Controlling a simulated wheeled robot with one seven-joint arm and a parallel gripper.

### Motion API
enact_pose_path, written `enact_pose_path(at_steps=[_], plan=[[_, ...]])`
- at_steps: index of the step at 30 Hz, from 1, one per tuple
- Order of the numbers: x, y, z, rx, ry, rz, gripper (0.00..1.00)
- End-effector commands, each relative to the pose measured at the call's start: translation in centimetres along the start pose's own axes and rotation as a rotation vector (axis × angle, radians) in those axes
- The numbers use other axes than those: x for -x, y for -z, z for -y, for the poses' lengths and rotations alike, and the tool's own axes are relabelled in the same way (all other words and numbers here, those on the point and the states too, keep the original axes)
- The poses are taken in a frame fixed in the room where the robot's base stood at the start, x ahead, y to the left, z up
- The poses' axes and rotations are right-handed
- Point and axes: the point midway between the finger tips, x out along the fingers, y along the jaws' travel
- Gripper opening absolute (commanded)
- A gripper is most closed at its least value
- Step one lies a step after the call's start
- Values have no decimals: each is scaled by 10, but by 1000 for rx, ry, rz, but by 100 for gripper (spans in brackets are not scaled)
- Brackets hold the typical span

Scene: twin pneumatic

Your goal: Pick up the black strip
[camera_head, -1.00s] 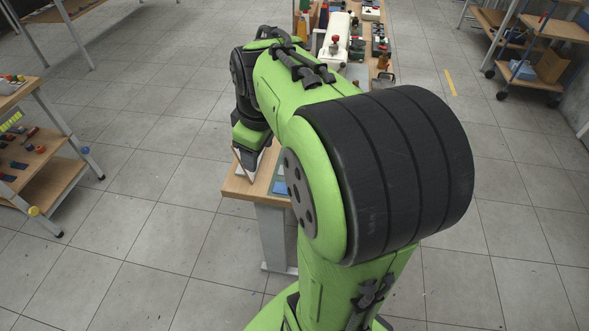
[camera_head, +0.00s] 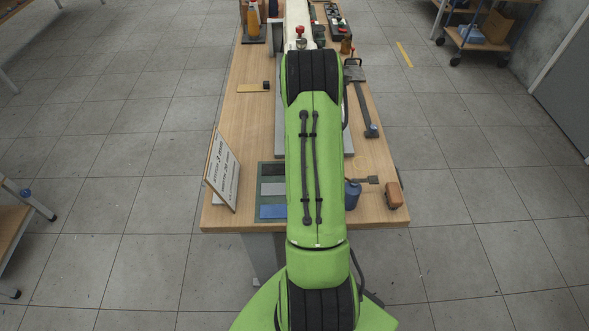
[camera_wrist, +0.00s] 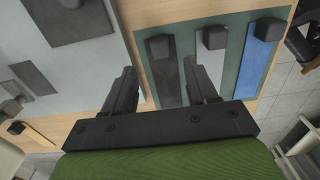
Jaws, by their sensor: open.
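The black strip (camera_wrist: 168,78) lies on a green mat (camera_wrist: 188,28) in the wrist view, with a dark block (camera_wrist: 159,47) at its far end. My gripper (camera_wrist: 158,68) is open; its two fingers show on either side of the strip in the picture, apart from each other with nothing held. I cannot tell the height of the fingertips above the strip. A grey strip (camera_wrist: 210,68) and a blue strip (camera_wrist: 258,68) lie to the right, each with a dark block at its far end. In the head view my arm hides the gripper.
In the head view a propped sign (camera_head: 221,170) stands left of the mat on the wooden table (camera_head: 245,115). A blue cylinder (camera_head: 352,196) and a brown block (camera_head: 392,195) are at right. A grey plate (camera_wrist: 92,25) is left in the wrist view.

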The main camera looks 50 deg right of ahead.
Motion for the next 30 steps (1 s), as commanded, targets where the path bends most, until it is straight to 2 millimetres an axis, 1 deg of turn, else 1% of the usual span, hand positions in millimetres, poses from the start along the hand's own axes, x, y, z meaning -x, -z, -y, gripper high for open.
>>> enact_pose_path(at_steps=[5,10,12,17,28,30], plan=[[-19,0,1,-2,2,0,57],[-52,-1,1,-1,2,0,57],[-56,-1,1,-1,0,1,57],[-55,0,0,-1,-1,1,57],[-54,0,0,-1,0,0,1],[-55,0,1,-1,0,0,0]])
